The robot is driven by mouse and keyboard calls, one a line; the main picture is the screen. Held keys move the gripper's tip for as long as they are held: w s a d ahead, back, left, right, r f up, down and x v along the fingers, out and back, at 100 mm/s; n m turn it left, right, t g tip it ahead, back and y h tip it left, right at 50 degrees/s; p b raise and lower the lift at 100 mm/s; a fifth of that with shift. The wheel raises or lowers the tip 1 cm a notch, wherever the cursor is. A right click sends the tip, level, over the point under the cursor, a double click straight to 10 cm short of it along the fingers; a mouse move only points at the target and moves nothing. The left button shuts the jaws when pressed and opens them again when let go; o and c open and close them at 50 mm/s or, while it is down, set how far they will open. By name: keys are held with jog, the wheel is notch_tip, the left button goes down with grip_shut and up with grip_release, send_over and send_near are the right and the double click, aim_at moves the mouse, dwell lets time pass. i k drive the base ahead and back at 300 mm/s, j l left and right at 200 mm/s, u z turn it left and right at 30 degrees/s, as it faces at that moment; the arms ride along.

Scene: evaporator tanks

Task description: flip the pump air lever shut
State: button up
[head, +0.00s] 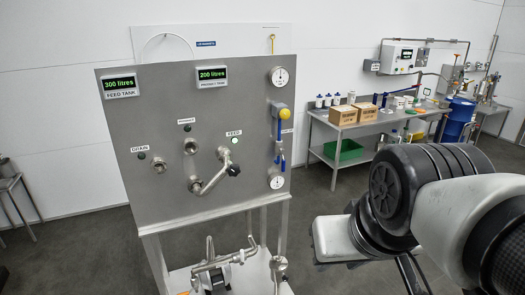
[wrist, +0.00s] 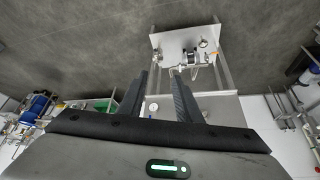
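The grey control panel (head: 205,110) stands left of centre in the head view. On its right edge, below a yellow knob (head: 285,113), a blue handle (head: 280,128) hangs roughly vertical; a smaller blue part (head: 281,158) sits below it. The label (head: 287,131) beside them is partly covered and unreadable, so I cannot tell for sure which is the pump air lever. In the wrist view my gripper (wrist: 159,76) is open and empty, its two dark fingers apart, with part of the panel (wrist: 218,106) behind them. It is to the right of the panel, clear of it.
A pump (head: 215,275) with steel pipes sits on the stand's base under the panel. A steel bench (head: 350,128) with boxes (head: 343,115) and bottles is behind at right, with a green crate (head: 343,150) below and a blue drum (head: 459,119) beside it. Floor between is clear.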

aim_at(283, 162)
jog(key=i+l, duration=0.15)
jog(key=i, duration=0.4)
jog(key=i+l, duration=0.15)
jog(key=i, duration=0.35)
jog(key=u, duration=0.05)
